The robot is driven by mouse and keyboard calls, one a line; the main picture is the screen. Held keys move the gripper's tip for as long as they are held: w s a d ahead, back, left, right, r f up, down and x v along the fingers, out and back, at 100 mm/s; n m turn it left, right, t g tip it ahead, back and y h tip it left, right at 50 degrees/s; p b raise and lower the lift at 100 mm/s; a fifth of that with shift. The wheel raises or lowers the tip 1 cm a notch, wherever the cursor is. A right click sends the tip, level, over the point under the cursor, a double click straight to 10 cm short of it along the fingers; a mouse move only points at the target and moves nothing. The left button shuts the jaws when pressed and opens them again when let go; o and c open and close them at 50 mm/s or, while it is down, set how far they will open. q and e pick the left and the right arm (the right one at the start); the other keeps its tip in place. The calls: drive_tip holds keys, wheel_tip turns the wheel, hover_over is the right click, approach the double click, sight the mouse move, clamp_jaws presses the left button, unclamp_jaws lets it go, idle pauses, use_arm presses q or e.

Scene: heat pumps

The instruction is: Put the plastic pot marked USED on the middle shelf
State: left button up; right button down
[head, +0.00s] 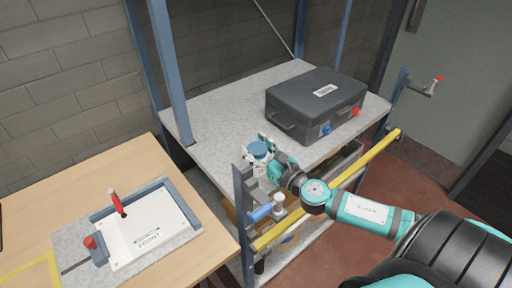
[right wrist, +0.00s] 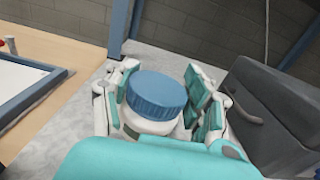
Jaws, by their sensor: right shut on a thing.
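A white plastic pot with a blue screw lid (head: 258,148) is in my right gripper (head: 267,146), at the near left corner of a grey speckled shelf (head: 218,108). In the right wrist view the ribbed lid (right wrist: 157,92) sits between the teal finger pads of the gripper (right wrist: 160,80), one on each side. The pot looks roughly upright. Its marking is hidden, and I cannot tell whether its base touches the shelf. Another level shows below this shelf, partly hidden. My left gripper is not in view.
A dark grey case (head: 315,104) stands on the right of the shelf; the left and back are clear. Blue posts (head: 172,75) and a yellow rail (head: 330,188) frame the rack. A wooden bench (head: 60,215) with a white board (head: 148,230) is at left.

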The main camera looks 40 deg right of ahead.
drive_tip(key=c, duration=0.8)
unclamp_jaws()
drive_tip(key=shift+c, duration=0.2)
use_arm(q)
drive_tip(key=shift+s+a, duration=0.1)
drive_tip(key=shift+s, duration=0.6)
use_arm(e)
drive_tip(key=o, duration=0.4)
drive_tip(key=shift+s+r, duration=0.1)
drive_tip(key=shift+s, duration=0.3)
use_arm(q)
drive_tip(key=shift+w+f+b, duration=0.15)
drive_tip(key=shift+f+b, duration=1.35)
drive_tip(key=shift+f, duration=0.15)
use_arm(e)
drive_tip(key=shift+s+d, duration=0.15)
drive_tip(key=shift+s, duration=1.75)
drive_tip(key=shift+s+d, duration=0.15)
drive_tip(key=shift+s, duration=1.7)
drive_tip(key=shift+s+d, duration=0.15)
drive_tip(key=shift+s, duration=1.75)
